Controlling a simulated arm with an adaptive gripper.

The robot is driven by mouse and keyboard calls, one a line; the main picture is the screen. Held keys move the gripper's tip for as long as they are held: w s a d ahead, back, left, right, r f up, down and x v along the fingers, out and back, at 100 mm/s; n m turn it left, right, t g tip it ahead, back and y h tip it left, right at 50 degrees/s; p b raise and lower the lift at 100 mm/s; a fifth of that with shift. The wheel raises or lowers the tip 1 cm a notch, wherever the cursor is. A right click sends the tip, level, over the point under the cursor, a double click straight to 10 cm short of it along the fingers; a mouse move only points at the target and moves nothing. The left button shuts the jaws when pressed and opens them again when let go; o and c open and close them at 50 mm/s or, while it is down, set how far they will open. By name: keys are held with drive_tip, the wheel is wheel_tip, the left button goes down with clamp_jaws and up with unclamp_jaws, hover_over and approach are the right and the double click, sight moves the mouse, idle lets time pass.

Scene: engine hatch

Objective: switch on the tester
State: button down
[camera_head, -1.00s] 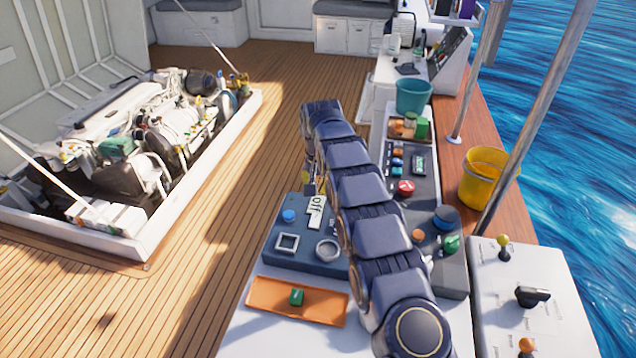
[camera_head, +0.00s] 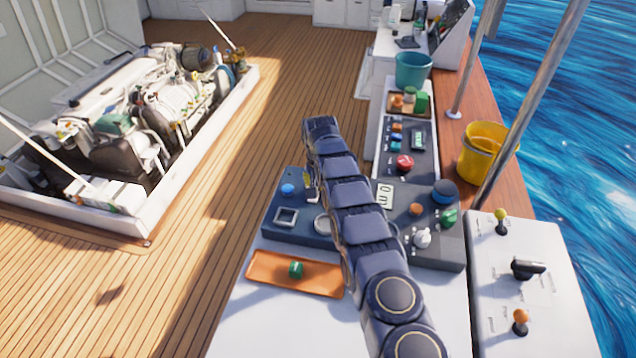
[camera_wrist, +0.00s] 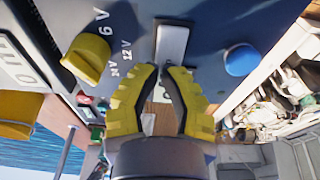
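The tester is the dark blue box (camera_head: 300,236) left of my arm in the head view. It carries a blue button (camera_head: 288,189), a square frame (camera_head: 286,216) and a round ring, partly covered by my arm. In the wrist view, its panel (camera_wrist: 215,28) shows a grey bar-like switch part (camera_wrist: 172,42), a yellow knob (camera_wrist: 90,52) by voltage marks, and the blue button (camera_wrist: 241,60). My gripper (camera_wrist: 160,72) has yellow ribbed fingers; their tips nearly meet just in front of the grey part. Contact cannot be told.
An orange tray (camera_head: 258,282) with a green block (camera_head: 296,269) lies in front of the tester. A second control panel (camera_head: 440,250) stands right of my arm. A teal bucket (camera_head: 412,70) and yellow bucket (camera_head: 484,155) stand farther off.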

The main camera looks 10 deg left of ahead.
drive_tip(key=shift+f, duration=0.1)
drive_tip(key=shift+w+f, duration=0.15)
drive_tip(key=shift+f, duration=0.2)
drive_tip(key=shift+r, duration=0.2)
drive_tip(key=shift+r, duration=0.7)
drive_tip(key=shift+r, duration=0.25)
wheel_tip(320, 180, up, 11)
drive_tip(key=s, duration=0.2)
drive_tip(key=shift+r, duration=0.15)
